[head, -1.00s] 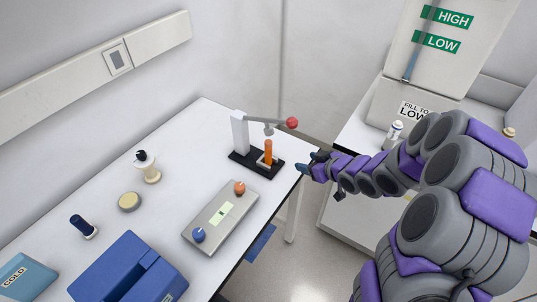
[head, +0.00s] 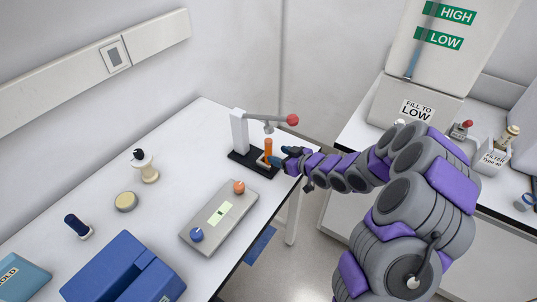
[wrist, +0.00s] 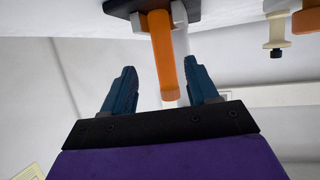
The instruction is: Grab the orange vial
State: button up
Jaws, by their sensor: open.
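The orange vial (head: 268,148) stands upright in a small holder on the black base (head: 241,160) of a white stand with a red-tipped lever (head: 292,120), near the table's right edge. My gripper (head: 280,157) is just right of the vial and low, its blue fingers pointing at it. In the wrist view, the vial (wrist: 163,55) hangs down in the picture, its end between the two blue fingers. My gripper (wrist: 160,88) is open, with a gap visible on both sides of the vial. Whether a finger touches it is hard to tell in the head view.
A grey box (head: 218,219) with an orange and a blue knob lies in front of the stand. A blue case (head: 118,270), a dark-capped vial (head: 77,226) and a cream bottle (head: 146,165) stand further left. The right counter (head: 365,145) holds other labware.

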jog(key=shift+x, duration=1.25)
jog(key=shift+a+b+x, duration=0.2)
jog(key=shift+b+x, duration=0.9)
jog(key=shift+x, duration=1.6)
jog(key=shift+s+r, duration=0.15)
jog(key=shift+r, duration=0.1)
grip_shut()
jog(key=shift+r, duration=0.1)
